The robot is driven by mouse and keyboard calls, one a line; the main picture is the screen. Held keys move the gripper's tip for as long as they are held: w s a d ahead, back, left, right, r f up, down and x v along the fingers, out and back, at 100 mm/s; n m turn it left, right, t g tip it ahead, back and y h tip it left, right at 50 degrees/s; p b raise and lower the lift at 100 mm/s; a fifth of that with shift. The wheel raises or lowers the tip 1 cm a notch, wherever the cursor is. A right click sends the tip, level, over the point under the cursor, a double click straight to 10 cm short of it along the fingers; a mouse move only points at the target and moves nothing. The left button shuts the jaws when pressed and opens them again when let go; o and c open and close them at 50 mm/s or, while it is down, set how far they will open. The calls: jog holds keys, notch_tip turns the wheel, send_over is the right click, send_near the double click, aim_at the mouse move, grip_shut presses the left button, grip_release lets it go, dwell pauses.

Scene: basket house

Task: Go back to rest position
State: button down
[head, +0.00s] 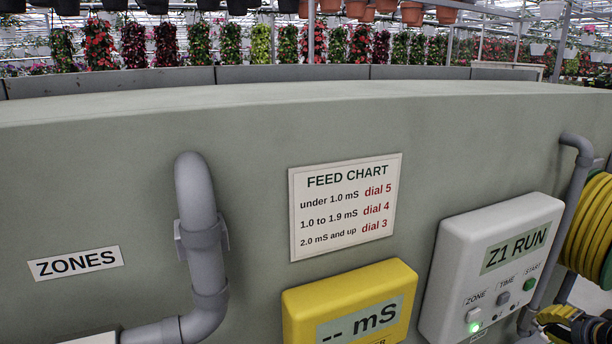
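My gripper cannot be made out in the head view, and no arm link is clearly seen. A small dark shape (592,328) is cut off at the bottom right corner, and I cannot tell what it is. The white controller box (447,270) on the grey-green wall reads "Z1 RUN". It has ZONE, TIME and START buttons and a lit green light at its lower left. The yellow meter (349,280) to its left shows "-- mS", and its lower part is cut off.
A feed chart (345,205) and a ZONES label (75,263) are on the wall (480,130). A grey pipe (205,255) stands out at left, another (573,215) at right beside a coiled yellow hose (592,225). Hanging plants (230,42) are behind the wall.

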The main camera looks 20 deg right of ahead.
jog(key=w+a+n+g+y, duration=0.1)
jog(key=a+n+g+y, duration=0.1)
jog(key=a+n, duration=0.4)
jog(key=a+n+g+y, duration=0.3)
jog(key=a+n, duration=0.3)
jog(key=a, duration=1)
jog(key=w+a+n+g+y, duration=0.1)
jog(key=a+n+g+y, duration=0.2)
jog(key=a+n, duration=0.3)
jog(key=shift+w+a+r+n+y, duration=0.1)
jog(key=shift+w+a+n+y, duration=0.1)
jog(key=shift+a, duration=1.1)
jog(key=shift+w+a+n+y, duration=0.1)
jog(key=shift+w+a, duration=0.05)
jog(key=shift+a, duration=1.15)
jog(key=s+a+m+g+h, duration=0.1)
jog(key=s+a+g+h, duration=0.2)
jog(key=s+a, duration=0.4)
jog(key=shift+s+a+f+m+h, duration=0.2)
jog(key=shift+s+f+m+h, duration=0.15)
jog(key=shift+s+h, duration=0.4)
jog(key=shift+s, duration=0.15)
